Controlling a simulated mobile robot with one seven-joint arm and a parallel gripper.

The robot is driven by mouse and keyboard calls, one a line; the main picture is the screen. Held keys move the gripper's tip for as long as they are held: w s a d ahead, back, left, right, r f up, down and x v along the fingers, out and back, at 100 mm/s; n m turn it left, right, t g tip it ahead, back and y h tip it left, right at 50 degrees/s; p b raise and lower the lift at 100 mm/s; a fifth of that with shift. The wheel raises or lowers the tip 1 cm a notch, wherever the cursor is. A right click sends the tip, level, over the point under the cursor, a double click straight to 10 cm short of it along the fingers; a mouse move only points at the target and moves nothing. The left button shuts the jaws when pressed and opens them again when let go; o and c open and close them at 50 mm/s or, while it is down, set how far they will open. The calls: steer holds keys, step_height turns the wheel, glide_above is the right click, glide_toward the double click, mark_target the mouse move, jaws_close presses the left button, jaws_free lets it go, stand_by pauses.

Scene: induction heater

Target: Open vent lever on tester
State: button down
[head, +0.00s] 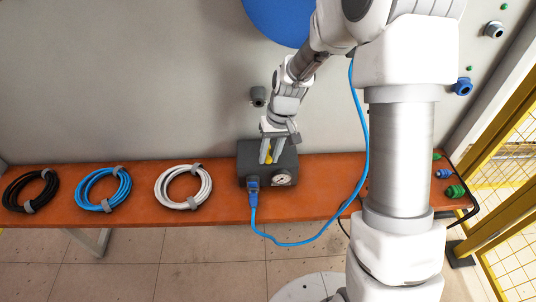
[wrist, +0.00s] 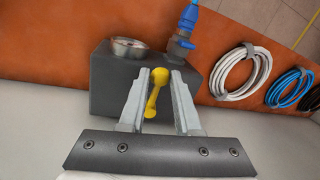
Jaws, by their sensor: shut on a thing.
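The tester (head: 246,160) is a dark grey box on the orange bench, with a round gauge (head: 281,178) and a blue hose connector (head: 253,184) on its front. In the wrist view its body (wrist: 115,85) lies beneath my fingers. The yellow vent lever (wrist: 154,98) is on top of the tester, with a round knob at one end. My gripper (head: 267,158) points down over the tester. In the wrist view my gripper (wrist: 159,71) has a finger on each side of the lever, shut on it. My fingers partly hide the lever in the head view.
Black (head: 30,191), blue (head: 103,189) and white (head: 183,186) hose coils lie on the bench (head: 140,212) left of the tester. A blue hose (head: 300,243) loops from the tester over the bench's front edge. The grey wall (head: 130,80) stands behind.

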steer(key=shift+d, duration=0.1)
steer(key=c, duration=0.6)
jaws_free()
steer(key=shift+c, duration=0.2)
